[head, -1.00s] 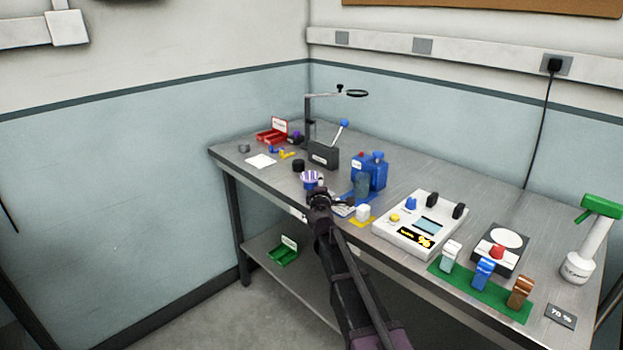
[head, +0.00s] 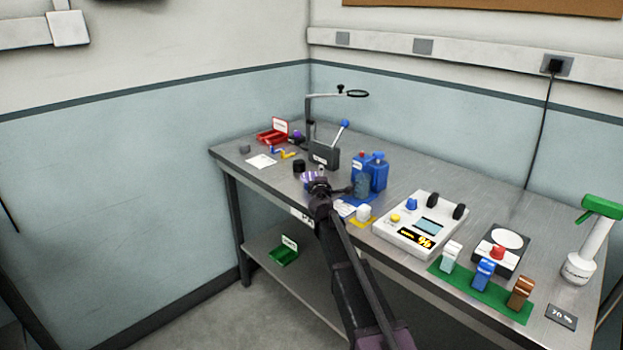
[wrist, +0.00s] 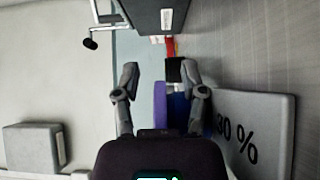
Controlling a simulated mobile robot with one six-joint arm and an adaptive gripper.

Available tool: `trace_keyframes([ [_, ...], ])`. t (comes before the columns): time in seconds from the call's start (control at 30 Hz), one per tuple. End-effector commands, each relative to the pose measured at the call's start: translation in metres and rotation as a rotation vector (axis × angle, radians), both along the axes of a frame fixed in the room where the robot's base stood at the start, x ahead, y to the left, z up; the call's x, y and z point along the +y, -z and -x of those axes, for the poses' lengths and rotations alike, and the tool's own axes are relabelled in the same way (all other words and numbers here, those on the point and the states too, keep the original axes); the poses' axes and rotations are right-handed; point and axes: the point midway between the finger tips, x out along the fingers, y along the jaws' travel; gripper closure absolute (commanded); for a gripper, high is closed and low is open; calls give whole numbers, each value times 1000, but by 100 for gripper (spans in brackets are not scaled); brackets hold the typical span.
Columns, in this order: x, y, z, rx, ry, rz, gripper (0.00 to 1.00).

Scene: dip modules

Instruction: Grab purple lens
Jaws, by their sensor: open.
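A purple piece (wrist: 160,105), seemingly the purple lens, shows as a narrow upright strip between the spread fingers of my gripper (wrist: 159,70) in the wrist view. A dark blue surface (wrist: 178,106) is right beside it, by the right finger. In the head view a purple and white item (head: 309,176) stands near the table's front edge, partly hidden behind my gripper (head: 320,187). My gripper is open with nothing clamped. Whether a finger touches the purple piece cannot be told.
A black round piece (head: 299,166) sits just behind the purple item. A grey card marked with a percentage (wrist: 255,125) lies right of my gripper in the wrist view.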

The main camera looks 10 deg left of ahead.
Motion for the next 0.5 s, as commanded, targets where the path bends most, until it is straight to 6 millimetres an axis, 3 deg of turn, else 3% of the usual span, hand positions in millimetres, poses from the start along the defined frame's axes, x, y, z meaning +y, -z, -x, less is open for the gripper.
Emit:
trace_keyframes([
  [0.37,-1,0,0,0,1,0,46],
  [0.5,-1,0,0,0,1,0,84],
])
